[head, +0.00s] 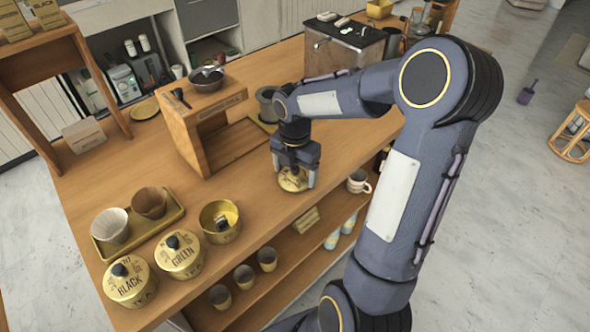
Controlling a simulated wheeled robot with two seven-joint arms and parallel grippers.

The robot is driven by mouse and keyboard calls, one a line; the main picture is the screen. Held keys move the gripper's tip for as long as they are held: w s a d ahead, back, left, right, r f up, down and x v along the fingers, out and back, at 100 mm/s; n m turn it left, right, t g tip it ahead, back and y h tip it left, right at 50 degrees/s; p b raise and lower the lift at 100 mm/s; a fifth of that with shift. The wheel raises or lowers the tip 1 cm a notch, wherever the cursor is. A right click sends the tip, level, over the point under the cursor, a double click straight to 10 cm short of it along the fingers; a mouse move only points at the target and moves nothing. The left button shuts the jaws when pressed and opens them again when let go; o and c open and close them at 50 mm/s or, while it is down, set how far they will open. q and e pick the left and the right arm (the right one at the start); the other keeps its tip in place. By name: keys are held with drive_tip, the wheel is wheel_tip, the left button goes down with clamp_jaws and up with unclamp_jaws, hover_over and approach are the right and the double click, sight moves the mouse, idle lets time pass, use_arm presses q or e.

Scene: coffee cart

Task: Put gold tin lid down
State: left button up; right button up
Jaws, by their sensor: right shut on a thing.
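My right gripper (293,180) is shut on the gold tin lid (292,184), gripping it from above. The lid is over the wooden counter near its front edge; I cannot tell whether it touches the wood. The open gold tin (221,231) stands to the left on the counter, with something inside it. Two lidded gold tins stand further left, one marked GREEN (179,256) and one marked BLACK (131,283). My left gripper is not in view.
A tray (163,231) holds two cups. A wooden stand (192,128) with a dark bowl (206,80) is behind the gripper. A mug (358,182) is right of it. Bare counter (255,197) lies between the open tin and the lid.

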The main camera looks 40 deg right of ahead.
sight(295, 168)
drive_tip(key=o, duration=0.9)
drive_tip(key=shift+f, duration=0.15)
wheel_tip(295, 168, up, 12)
drive_tip(key=shift+s+a+f+m+t+y+p, duration=0.25)
drive_tip(key=shift+s+a+m+t+y, duration=0.55)
drive_tip(key=shift+s+a+m, duration=2.45)
drive_tip(key=shift+s+a+f+m+t+y, duration=0.45)
drive_tip(key=shift+s+a+m+t, duration=0.7)
drive_tip(key=shift+s+m, duration=2.45)
drive_tip(key=shift+s+a+f+m+t+y+p, duration=0.2)
drive_tip(key=shift+s+a+m+t+y, duration=0.55)
drive_tip(key=shift+s+a+m, duration=2.8)
drive_tip(key=w+d+m, duration=0.1)
drive_tip(key=w, duration=0.1)
drive_tip(key=w+d+m, duration=0.1)
drive_tip(key=m, duration=0.1)
drive_tip(key=shift+w+d, duration=0.2)
drive_tip(key=shift+w, duration=0.15)
